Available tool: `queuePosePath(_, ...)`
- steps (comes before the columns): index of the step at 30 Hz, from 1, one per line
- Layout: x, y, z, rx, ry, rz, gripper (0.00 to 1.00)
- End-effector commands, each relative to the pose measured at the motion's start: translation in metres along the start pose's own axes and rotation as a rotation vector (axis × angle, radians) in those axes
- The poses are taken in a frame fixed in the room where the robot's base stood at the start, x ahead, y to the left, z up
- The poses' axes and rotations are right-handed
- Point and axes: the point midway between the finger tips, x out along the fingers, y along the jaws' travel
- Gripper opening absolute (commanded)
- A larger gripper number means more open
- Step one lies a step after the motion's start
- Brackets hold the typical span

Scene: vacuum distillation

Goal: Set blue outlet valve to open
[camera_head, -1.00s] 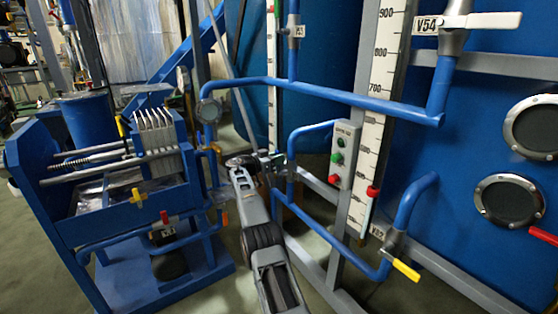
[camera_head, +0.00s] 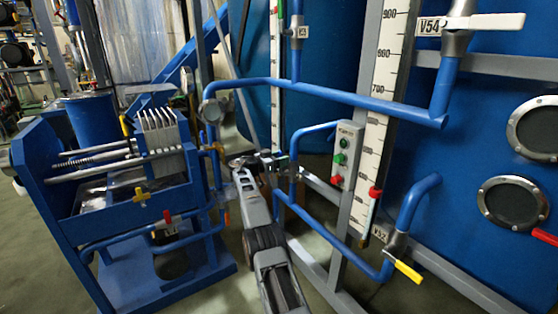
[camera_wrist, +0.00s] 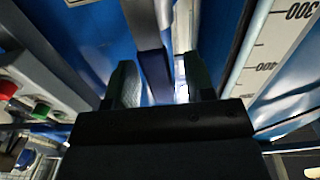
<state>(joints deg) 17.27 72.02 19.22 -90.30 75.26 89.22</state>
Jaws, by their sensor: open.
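My gripper (camera_head: 272,161) reaches away from me to the blue pipework in front of the large tank in the body camera view. In the wrist view its two fingers (camera_wrist: 160,82) are apart. A dark blue bar (camera_wrist: 154,70), which looks like a valve handle, lies lengthwise between the fingers. A gap shows on its right side; I cannot tell whether it touches the left finger. The valve body is hidden behind my gripper in the body camera view, so I cannot tell the handle's setting there.
A button box (camera_head: 345,156) stands right of my gripper. A blue pipe (camera_head: 330,92) crosses above it. A filter press (camera_head: 150,170) stands left. A yellow-handled valve (camera_head: 407,271) and a white-handled valve (camera_head: 485,22) are at right. A scale (camera_head: 372,130) stands before the tank.

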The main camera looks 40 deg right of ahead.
Motion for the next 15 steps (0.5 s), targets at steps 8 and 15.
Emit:
queuePosePath(8, -0.018, -0.001, 0.002, 0.002, 0.0, -0.003, 0.49)
queuePosePath(15, -0.066, -0.001, -0.002, -0.002, 0.0, -0.007, 0.49)
